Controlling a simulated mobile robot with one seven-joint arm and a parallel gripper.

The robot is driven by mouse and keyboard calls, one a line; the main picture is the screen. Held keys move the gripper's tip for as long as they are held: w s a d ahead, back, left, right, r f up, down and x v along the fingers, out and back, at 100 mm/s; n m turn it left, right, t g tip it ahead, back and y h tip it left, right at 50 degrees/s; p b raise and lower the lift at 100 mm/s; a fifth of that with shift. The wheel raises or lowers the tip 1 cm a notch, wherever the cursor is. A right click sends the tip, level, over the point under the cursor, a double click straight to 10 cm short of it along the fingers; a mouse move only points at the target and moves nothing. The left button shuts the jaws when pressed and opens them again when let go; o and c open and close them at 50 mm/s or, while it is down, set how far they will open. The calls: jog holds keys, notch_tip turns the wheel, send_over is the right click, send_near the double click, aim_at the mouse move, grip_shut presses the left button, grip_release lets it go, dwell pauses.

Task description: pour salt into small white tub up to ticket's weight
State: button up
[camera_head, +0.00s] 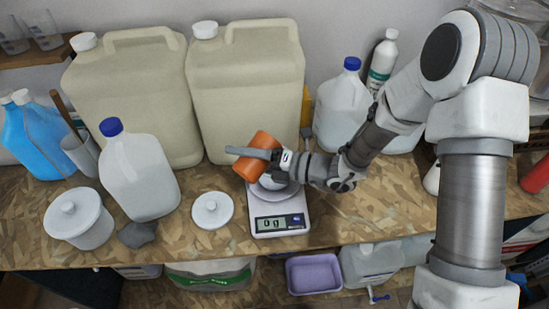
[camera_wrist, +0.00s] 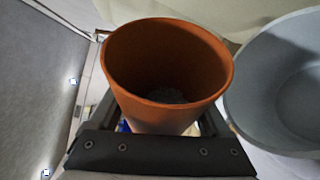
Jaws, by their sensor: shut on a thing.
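My gripper (camera_head: 262,155) is shut on an orange cup (camera_head: 262,140), which is tipped over to the side above the scale. In the wrist view the cup (camera_wrist: 165,125) shows a little greyish matter at its bottom. A small white tub (camera_head: 272,184) on the scale is mostly hidden under my gripper and the cup. A pale round tub (camera_wrist: 248,85) beside the cup in the wrist view looks empty in the part that shows. The scale (camera_head: 291,231) seems to read 0 g. I see no readable ticket.
A white lid (camera_head: 212,210) lies left of the scale. A lidded white tub (camera_head: 80,222), a dark grey lump (camera_head: 137,234) and a blue-capped jug (camera_head: 139,178) stand further left. Two big beige canisters (camera_head: 247,90) stand close behind. The worktop's front edge is near the scale.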

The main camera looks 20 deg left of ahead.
jog(key=shift+w+d+r+m+y+p, duration=0.1)
jog(key=shift+w+r+m+y+p, duration=0.15)
jog(key=shift+r+m+p, duration=0.85)
jog(key=shift+w+f+m+y+p, duration=0.1)
jog(key=shift+f+m+y+p, duration=0.25)
jog(key=shift+f, duration=0.35)
jog(key=shift+w+d+r+m+g+y+p, duration=0.1)
jog(key=shift+w+r+m+g+y+p, duration=0.15)
jog(key=shift+m+p, duration=0.35)
jog(key=shift+w+r+m+g+y+p, duration=0.15)
jog(key=shift+r+m+p, duration=0.2)
jog(key=shift+m+p, duration=0.25)
jog(key=shift+w+d+r+m+t+y+p, duration=0.1)
jog(key=shift+w+r+m+t+y+p, duration=0.25)
jog(key=shift+m, duration=0.5)
dwell(2.5)
jog(key=f+n+b, duration=0.1)
jog(key=s+n+h+b, duration=0.1)
jog(key=f+n+b, duration=0.1)
jog(key=shift+s+a+f+n+h, duration=0.2)
jog(key=shift+f+n+h, duration=0.05)
jog(key=shift+f+n, duration=0.05)
jog(key=shift+s+r, duration=0.1)
jog(key=shift+r, duration=0.2)
